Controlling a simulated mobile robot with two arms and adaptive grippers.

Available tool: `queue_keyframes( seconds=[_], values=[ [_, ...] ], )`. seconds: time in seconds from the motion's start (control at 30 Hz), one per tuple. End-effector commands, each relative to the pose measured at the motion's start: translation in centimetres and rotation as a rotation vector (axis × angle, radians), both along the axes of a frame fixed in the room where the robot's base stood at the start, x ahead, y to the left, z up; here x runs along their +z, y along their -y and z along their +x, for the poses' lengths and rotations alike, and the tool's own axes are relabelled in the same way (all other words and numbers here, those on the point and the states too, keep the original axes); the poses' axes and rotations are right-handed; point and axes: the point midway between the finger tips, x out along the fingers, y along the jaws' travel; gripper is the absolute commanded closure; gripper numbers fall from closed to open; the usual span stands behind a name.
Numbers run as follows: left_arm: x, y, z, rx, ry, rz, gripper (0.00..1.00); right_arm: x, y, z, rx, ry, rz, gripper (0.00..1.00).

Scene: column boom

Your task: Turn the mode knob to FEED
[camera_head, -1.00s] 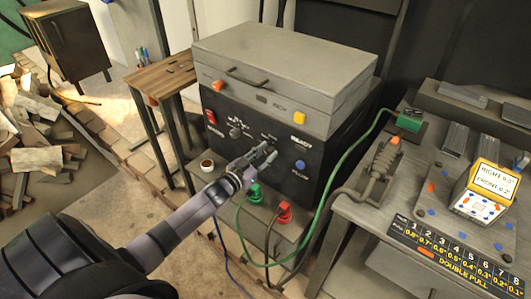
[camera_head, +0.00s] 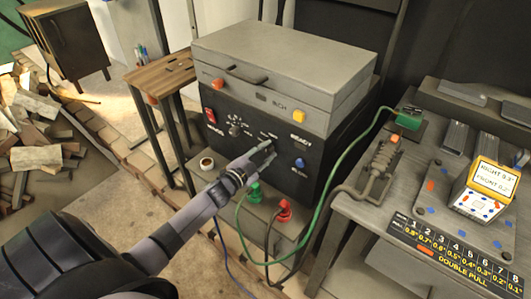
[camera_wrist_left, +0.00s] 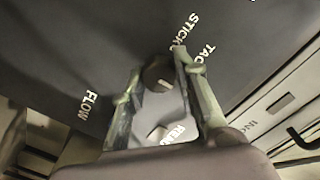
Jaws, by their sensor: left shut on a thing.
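The welder-like machine (camera_head: 270,75) has a dark front panel with labels and controls. My left gripper (camera_head: 268,156) reaches its middle from the lower left, and its fingers hide the knob there in the head view. In the left wrist view, a dark round knob (camera_wrist_left: 158,74) with a pale pointer mark sits between the fingertips of my left gripper (camera_wrist_left: 160,70). The gripper is shut on it. The words STICK and TACK show beside the knob, and FLOW farther left. I cannot make out FEED. My right gripper is not in view.
A smaller knob (camera_head: 235,129), a red switch (camera_head: 209,116) and a blue knob (camera_head: 299,163) share the panel. Below stand green (camera_head: 255,192) and red (camera_head: 284,210) connectors with cables. A green cable (camera_head: 345,165) runs to the metal bench (camera_head: 350,215) at right.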

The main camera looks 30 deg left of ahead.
Motion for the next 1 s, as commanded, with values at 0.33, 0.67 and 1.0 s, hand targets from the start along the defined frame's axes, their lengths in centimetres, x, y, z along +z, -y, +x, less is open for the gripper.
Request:
queue_keyframes(
  seconds=[0.33,0.67,1.0],
  values=[
    [0.01,0.02,0.00,0.000,0.003,0.037,1.00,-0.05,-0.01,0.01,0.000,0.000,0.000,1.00],
    [0.01,0.03,0.00,-0.001,0.004,0.036,0.68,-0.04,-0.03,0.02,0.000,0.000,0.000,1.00],
    [0.00,0.03,0.00,0.000,0.003,0.034,0.52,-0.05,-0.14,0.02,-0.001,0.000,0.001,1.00]
  ],
)
